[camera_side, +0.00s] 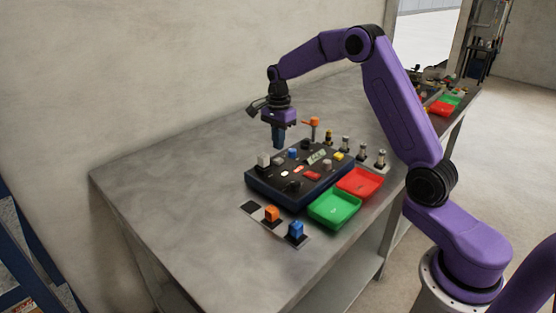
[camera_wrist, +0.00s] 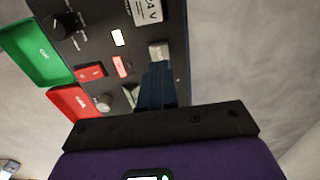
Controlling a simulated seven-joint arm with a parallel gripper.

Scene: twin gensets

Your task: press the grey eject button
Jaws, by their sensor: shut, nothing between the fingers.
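The control panel (camera_side: 258,187) is a dark box with a blue rim on the bench. A small grey square button (camera_wrist: 158,50) sits on it near its far edge in the wrist view. What looks like the same button (camera_side: 277,160) shows small in the side view, below my gripper. My gripper (camera_side: 279,146) is shut and empty, pointing down over the panel's back part. In the wrist view its fingertips (camera_wrist: 157,66) lie just by the grey button and overlap its lower edge. I cannot tell whether they touch it.
A green tray (camera_side: 335,209) and a red tray (camera_side: 360,182) stand in front of the panel. A blue block (camera_side: 296,230) and an orange block (camera_side: 271,213) are at the left front. Several posts stand behind on the right. The bench's left side is clear.

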